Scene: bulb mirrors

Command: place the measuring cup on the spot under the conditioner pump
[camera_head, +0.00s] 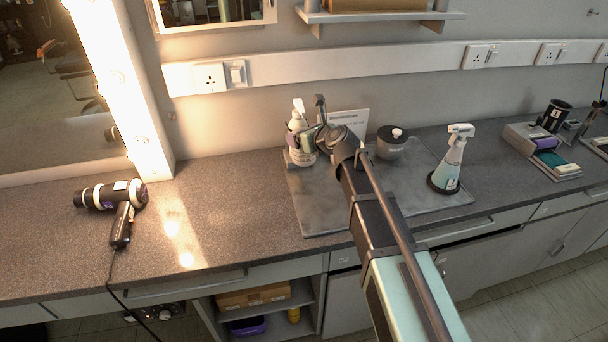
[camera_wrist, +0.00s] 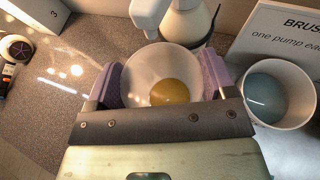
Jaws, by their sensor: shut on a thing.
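My gripper (camera_wrist: 160,70) is shut on a pale, translucent measuring cup (camera_wrist: 135,75), with a purple pad on each side of it. A round yellow-brown patch shows inside the cup. A white pump bottle (camera_wrist: 188,22) stands just beyond, and its pale nozzle (camera_wrist: 149,12) reaches over or close to the cup's far rim. In the head view the pump bottle (camera_head: 298,118) is at the back left of the grey mat (camera_head: 325,208), with my gripper (camera_head: 303,138) right in front of it. The cup's underside and the spot beneath are hidden, so I cannot tell whether it touches down.
A white cup with bluish contents (camera_wrist: 280,92) stands close to the right finger. Behind it is a printed sign (camera_wrist: 285,35). A dark-lidded jar (camera_head: 392,143) and a spray bottle (camera_head: 452,160) stand right of my arm. A hair dryer (camera_head: 118,208) lies left; the counter between is clear.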

